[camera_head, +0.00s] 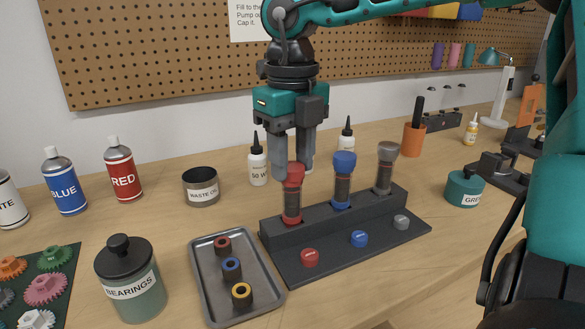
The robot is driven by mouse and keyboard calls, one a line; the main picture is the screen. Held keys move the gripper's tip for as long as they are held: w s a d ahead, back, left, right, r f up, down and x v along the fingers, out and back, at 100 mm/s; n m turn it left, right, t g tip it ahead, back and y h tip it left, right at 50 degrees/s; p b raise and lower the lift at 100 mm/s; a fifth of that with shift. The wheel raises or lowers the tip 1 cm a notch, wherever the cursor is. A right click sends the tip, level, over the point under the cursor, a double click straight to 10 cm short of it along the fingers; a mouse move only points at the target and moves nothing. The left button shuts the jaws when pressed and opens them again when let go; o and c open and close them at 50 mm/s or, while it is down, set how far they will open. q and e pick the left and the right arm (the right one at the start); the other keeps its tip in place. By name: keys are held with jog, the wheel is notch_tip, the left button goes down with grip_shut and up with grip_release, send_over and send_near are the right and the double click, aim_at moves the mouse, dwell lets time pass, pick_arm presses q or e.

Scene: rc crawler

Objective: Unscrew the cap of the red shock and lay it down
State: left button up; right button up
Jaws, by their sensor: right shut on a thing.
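The red shock (291,204) stands upright at the left end of the dark stand (275,232). Its dark middle shows between a red lower part and a wide red top (293,181). My right gripper (294,168) points straight down, its grey fingers at either side of this red top, shut on it. The fingers hide part of the top, so I cannot tell whether it is turned or lifted. A small round red piece (310,258) lies on the low front part of the stand. My left gripper is not in view.
A blue shock (342,185) and a grey shock (386,170) stand to the right, with blue (359,239) and grey (401,222) round pieces in front. A metal tray (212,292) holds three rings. White bottles (257,163) stand close behind the gripper.

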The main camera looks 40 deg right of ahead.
jog(key=n, duration=0.3)
jog(key=shift+r+n+p, duration=0.1)
jog(key=shift+n+p, duration=0.4)
jog(key=shift+n, duration=1.6)
jog(key=shift+n+p, duration=0.35)
jog(key=shift+n, duration=1.75)
